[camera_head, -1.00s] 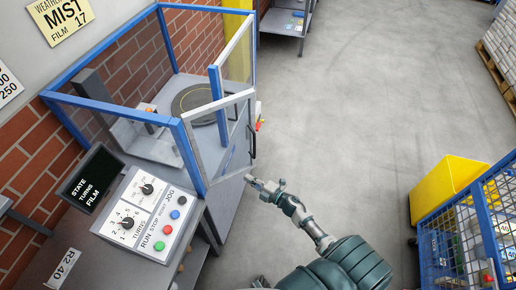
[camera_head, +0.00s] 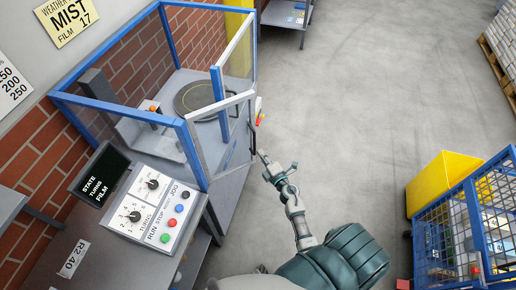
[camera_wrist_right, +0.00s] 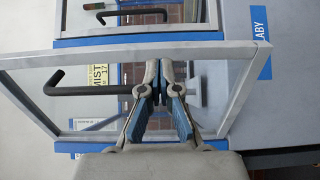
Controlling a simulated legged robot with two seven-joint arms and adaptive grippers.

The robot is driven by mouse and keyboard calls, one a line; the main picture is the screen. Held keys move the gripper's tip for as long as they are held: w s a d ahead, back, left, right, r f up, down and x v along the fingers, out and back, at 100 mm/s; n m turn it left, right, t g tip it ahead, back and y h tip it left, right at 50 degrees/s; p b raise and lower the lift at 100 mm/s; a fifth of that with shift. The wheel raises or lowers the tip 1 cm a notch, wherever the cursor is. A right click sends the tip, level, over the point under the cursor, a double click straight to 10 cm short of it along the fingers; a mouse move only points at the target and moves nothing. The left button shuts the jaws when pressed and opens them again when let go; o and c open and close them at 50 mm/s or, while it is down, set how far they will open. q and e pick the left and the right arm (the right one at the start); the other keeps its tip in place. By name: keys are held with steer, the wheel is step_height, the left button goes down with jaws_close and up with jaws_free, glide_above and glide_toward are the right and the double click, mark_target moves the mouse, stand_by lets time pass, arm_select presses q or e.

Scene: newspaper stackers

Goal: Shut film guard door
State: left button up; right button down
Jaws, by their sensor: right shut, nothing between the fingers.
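The film guard is a blue-framed enclosure (camera_head: 122,108) with clear panels. Its grey-framed clear door (camera_head: 228,102) stands out at an angle at the near right side of the guard. A black handle (camera_head: 253,141) is at the door's right edge. My right gripper (camera_head: 262,156) is shut and empty, with its tips close to the handle. In the right wrist view, the shut gripper (camera_wrist_right: 160,66) overlaps the door frame (camera_wrist_right: 100,51) and the black handle (camera_wrist_right: 90,91); I cannot tell whether they touch. My left gripper is not in view.
A round turntable (camera_head: 200,98) is inside. A yellow bin (camera_head: 440,182) and blue mesh cage (camera_head: 462,208) stand right. The floor between is clear.

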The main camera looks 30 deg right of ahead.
steer(key=shift+w, duration=1.75)
steer(key=w+a+n+g+y+b, duration=0.2)
steer(key=w+n+y+b, duration=0.4)
steer(key=w, duration=0.9)
steer(key=shift+w+a+y+b, duration=0.2)
steer(key=shift+a+y+b, duration=0.05)
steer(key=shift+y+b, duration=1.65)
steer(key=shift+s+d+f, duration=0.1)
